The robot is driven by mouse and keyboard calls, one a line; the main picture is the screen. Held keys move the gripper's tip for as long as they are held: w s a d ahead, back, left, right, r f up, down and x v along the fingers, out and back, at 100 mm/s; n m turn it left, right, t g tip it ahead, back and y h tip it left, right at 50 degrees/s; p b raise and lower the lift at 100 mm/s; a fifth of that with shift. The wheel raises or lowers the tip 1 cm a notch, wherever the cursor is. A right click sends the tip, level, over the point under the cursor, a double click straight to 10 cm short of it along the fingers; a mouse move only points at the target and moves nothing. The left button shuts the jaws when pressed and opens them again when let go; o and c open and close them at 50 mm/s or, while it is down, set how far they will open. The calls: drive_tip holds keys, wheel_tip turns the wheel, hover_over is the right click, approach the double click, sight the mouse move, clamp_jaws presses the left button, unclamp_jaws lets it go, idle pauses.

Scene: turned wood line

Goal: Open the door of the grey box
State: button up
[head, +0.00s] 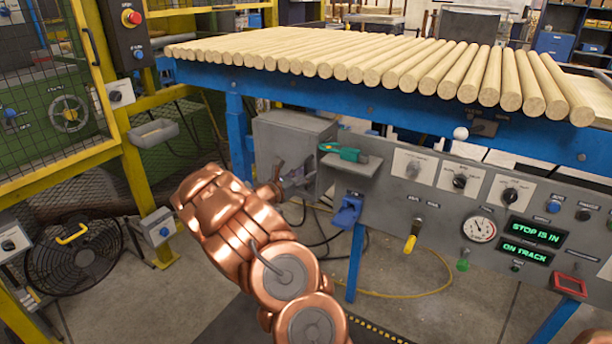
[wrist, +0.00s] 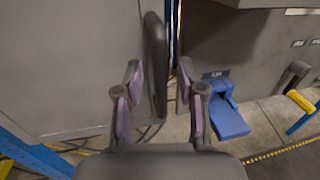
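The grey box (head: 288,136) hangs under the blue table's front edge, left of the control panel. In the wrist view its grey door (wrist: 70,65) fills the left side and looks shut, though I cannot tell for sure. A dark upright handle (wrist: 155,62) stands out near the door's right edge. My gripper (wrist: 158,88) is open, with its fingers on either side of the handle's lower part. I see no clear contact. In the head view my gripper (head: 286,185) is in front of the box's lower part, and my arm hides some of it.
A small shelf (head: 350,163) with a green-handled tool is right of the box. Below it a blue holder (head: 347,212) sticks out; it also shows in the wrist view (wrist: 228,115). A yellow guard frame (head: 135,170) and black fan (head: 75,255) are left. Wooden rods (head: 400,65) lie above.

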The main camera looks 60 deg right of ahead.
drive_tip(key=shift+d, duration=0.35)
clamp_jaws()
idle(0.6)
